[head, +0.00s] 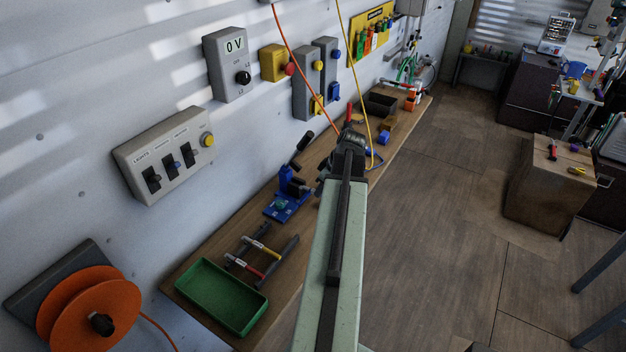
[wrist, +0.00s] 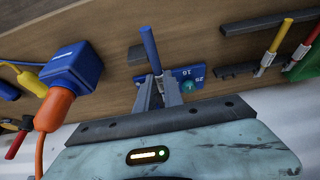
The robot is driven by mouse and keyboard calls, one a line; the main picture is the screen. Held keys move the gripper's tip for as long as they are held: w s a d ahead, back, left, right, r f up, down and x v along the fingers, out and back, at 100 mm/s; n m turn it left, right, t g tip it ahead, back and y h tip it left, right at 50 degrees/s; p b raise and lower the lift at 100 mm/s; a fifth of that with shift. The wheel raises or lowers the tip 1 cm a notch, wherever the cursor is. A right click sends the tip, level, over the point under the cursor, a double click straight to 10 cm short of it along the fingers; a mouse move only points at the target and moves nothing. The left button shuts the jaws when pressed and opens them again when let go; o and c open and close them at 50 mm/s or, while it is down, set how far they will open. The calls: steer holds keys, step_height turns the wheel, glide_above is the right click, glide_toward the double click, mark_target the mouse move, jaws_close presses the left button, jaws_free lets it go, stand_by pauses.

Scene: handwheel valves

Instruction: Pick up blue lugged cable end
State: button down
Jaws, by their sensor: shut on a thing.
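The blue lugged cable end (wrist: 150,50) is a short blue rod in the wrist view, with its lower end between my fingers. My gripper (wrist: 160,88) is shut on it. The rod points up and slightly left in that picture, over the bench. A blue block (wrist: 192,76) marked 16 and 25, with a green round spot, lies just behind and right of my fingers. In the head view my gripper (head: 345,145) is over the bench, and I cannot make out the held cable end there.
Yellow (head: 263,231) and red (head: 250,269) cable pieces lie on dark rests by a green tray (head: 222,297). The blue tool (head: 288,204) stands close left of my arm. A blue box with an orange plug (wrist: 55,108) is beside my gripper.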

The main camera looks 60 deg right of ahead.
steer(key=s+a, duration=0.4)
steer(key=s, duration=0.3)
steer(key=shift+s+a+r+p, duration=0.2)
steer(key=shift+s+r+p, duration=0.1)
steer(key=shift+r, duration=0.1)
